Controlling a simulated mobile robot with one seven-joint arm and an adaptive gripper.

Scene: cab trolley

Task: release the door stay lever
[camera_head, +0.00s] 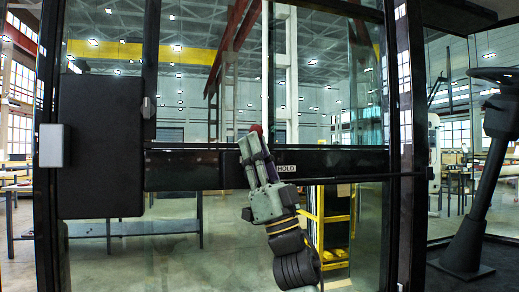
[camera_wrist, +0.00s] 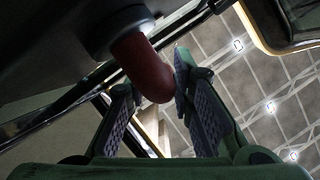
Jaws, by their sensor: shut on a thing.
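The door stay lever shows as a small red tip (camera_head: 257,128) above the dark crossbar of the door in the head view. In the wrist view it is a red bent grip (camera_wrist: 147,66) coming from a dark round collar (camera_wrist: 120,27). My gripper (camera_head: 251,143) reaches up in front of the crossbar, its fingers at the lever. In the wrist view the lever's end lies between the two finger pads, against the right one; contact on the left is hard to see. My gripper is shut on the lever. My fingers hide most of the lever in the head view.
A "HOLD" label (camera_head: 286,168) sits on the crossbar (camera_head: 205,168) just right of my gripper. A black box (camera_head: 101,145) is at the door's left. A steering column (camera_head: 483,170) stands at the far right. Yellow steps (camera_head: 335,225) show behind the glass.

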